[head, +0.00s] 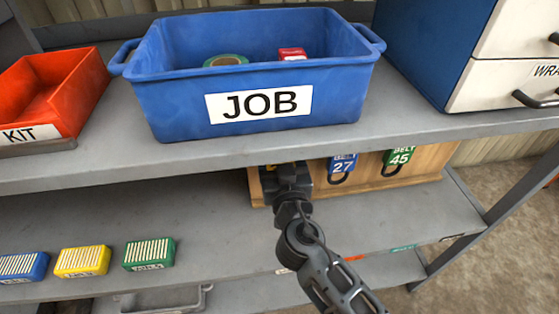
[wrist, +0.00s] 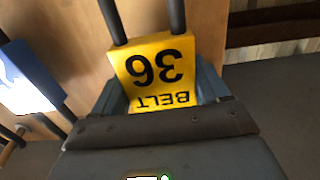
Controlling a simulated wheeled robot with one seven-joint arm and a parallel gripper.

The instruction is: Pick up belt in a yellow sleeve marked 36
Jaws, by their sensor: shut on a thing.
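The belt in the yellow sleeve marked 36 (wrist: 155,72) shows upside down in the wrist view, with its dark belt strands running up from the sleeve. My gripper (wrist: 165,92) is shut on the yellow sleeve, one finger on each side of it. In the head view my gripper (head: 287,180) is in front of the wooden board (head: 420,166) under the upper shelf, and it hides nearly all of the yellow sleeve. I cannot tell whether the belt still hangs on its peg.
A blue belt sleeve marked 27 (head: 342,164) and a green one marked 45 (head: 400,156) hang to the right. The upper shelf (head: 420,122) is close above, holding the blue JOB bin (head: 170,113) and red KIT bin (head: 85,92). Small boxes (head: 82,261) stand lower left.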

